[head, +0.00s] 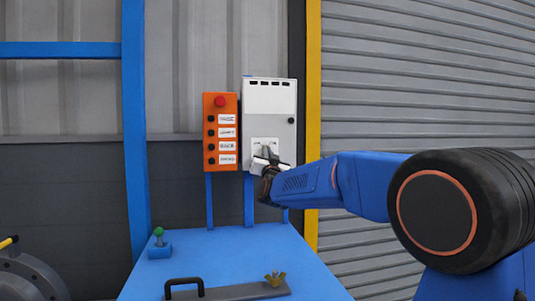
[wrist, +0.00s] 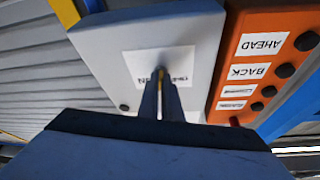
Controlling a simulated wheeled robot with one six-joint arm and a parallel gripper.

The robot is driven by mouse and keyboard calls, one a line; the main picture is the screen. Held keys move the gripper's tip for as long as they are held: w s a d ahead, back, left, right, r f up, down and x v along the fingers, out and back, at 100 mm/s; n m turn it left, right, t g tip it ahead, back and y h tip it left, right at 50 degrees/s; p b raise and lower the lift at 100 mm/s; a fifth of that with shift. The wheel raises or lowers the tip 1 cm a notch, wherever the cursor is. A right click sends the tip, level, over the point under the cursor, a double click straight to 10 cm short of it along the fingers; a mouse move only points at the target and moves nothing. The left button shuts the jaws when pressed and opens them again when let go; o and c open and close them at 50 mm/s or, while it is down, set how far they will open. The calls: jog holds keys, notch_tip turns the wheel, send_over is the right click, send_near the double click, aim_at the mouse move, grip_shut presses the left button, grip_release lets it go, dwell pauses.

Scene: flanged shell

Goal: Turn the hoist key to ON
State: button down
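The white switch box (head: 270,97) hangs on posts behind the blue table, with a pale label plate (head: 258,142) low on its front. My gripper (head: 266,158) is at that plate and hides most of the key in the head view. In the wrist view the plate (wrist: 140,64) appears turned over, its lettering partly covered by the fingers. The hoist key (wrist: 160,72) shows only as a small grey end at the fingertips. My gripper's fingers (wrist: 161,88) are close together around it, with a narrow gap between them. The key's exact angle is hidden.
An orange button panel (head: 207,130) with a red button (head: 220,101) stands close left of the box. The blue table (head: 225,255) carries a green-knobbed lever (head: 158,236), a dark handle (head: 184,285) and a brass wing nut (head: 275,279). A yellow post (head: 313,80) stands to the right.

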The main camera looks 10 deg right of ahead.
jog(key=m+g+h, duration=0.1)
jog(key=m, duration=0.3)
jog(key=m+h, duration=0.2)
jog(key=m, duration=0.1)
jog(key=shift+a+r+m+g, duration=0.1)
jog(key=shift+a+m+g, duration=0.05)
jog(key=shift+m+g, duration=0.25)
jog(key=c, duration=2)
grip_release()
jog(key=shift+s, duration=0.1)
jog(key=v, duration=1.7)
jog(key=shift+a, duration=0.25)
jog(key=shift+s, duration=0.1)
